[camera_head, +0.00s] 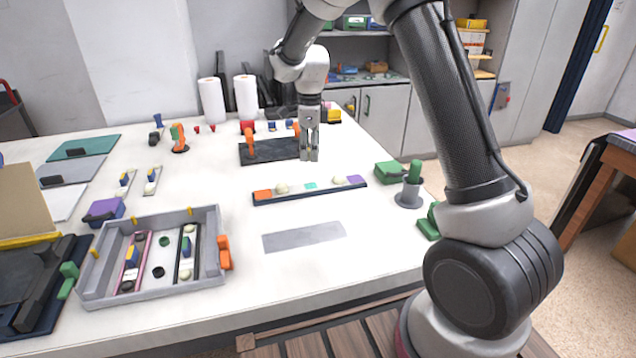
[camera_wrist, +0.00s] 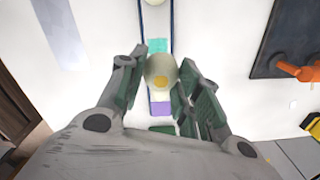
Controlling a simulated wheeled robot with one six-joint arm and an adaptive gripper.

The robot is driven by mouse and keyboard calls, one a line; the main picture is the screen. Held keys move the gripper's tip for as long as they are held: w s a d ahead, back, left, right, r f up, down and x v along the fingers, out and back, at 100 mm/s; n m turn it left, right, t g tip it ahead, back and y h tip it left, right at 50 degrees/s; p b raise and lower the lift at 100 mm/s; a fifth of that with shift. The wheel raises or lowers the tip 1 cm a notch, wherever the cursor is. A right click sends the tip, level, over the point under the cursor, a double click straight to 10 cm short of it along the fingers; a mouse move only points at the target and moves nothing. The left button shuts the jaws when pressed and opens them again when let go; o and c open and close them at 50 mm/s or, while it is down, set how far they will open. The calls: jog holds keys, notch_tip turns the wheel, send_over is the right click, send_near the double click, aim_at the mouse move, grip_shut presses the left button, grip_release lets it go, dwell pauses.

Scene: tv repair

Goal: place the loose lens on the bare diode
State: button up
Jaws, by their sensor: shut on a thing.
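My gripper (camera_head: 310,155) hangs above the table behind the dark blue LED strip (camera_head: 300,194). In the wrist view its fingers are closed around a pale cream, rounded lens (camera_wrist: 161,72) with a yellow patch on its near side. The strip carries an orange end block, a pale dome (camera_head: 282,188), a teal patch (camera_head: 310,185), a second pale piece (camera_head: 338,181) and a purple end block (camera_head: 354,179). I cannot tell which spot is the bare diode.
A grey tray (camera_head: 95,288) with strips and small parts stands at the front left. A black board (camera_head: 262,152) with orange clamps lies behind the strip. A grey plate (camera_head: 304,236) lies in front. Green blocks and a grey holder (camera_head: 409,199) stand right.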

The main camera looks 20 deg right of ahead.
aim_at(312, 186)
jog(key=shift+w+d+r, duration=0.1)
jog(key=shift+d+r, duration=0.05)
jog(key=shift+r, duration=0.1)
jog(key=shift+f+n, duration=0.3)
notch_tip(312, 186, down, 9)
jog(key=shift+f, duration=0.2)
jog(key=shift+s+f, duration=0.15)
jog(key=shift+s, duration=0.05)
jog(key=o, duration=0.8)
jog(key=shift+c, duration=0.2)
